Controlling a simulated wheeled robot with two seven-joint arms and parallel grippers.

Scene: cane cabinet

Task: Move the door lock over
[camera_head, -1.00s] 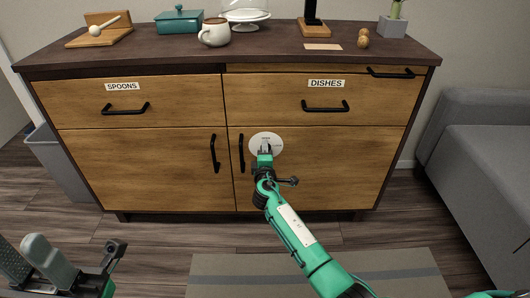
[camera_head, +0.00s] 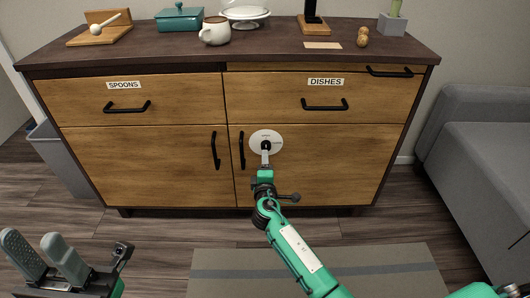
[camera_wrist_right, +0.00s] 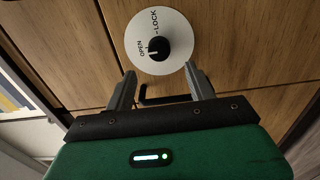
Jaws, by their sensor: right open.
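The door lock is a white round plate (camera_head: 266,136) with a black knob (camera_head: 266,146) on the right cabinet door (camera_head: 320,168). In the right wrist view the plate (camera_wrist_right: 176,24) reads OPEN and LOCK, and the knob (camera_wrist_right: 153,48) has a white mark on its left side, toward OPEN. My right gripper (camera_wrist_right: 162,88) is open, its fingers apart and short of the knob, with nothing between them. In the head view the right gripper (camera_head: 265,160) is just below the knob. My left gripper (camera_head: 46,258) is open and empty at the lower left, away from the cabinet.
Black vertical handles (camera_head: 215,150) and (camera_head: 241,152) flank the seam between the doors, the right one close to the lock. Drawers labelled SPOONS (camera_head: 124,85) and DISHES (camera_head: 326,82) are above. A grey sofa (camera_head: 480,150) stands right, a bin (camera_head: 60,160) left.

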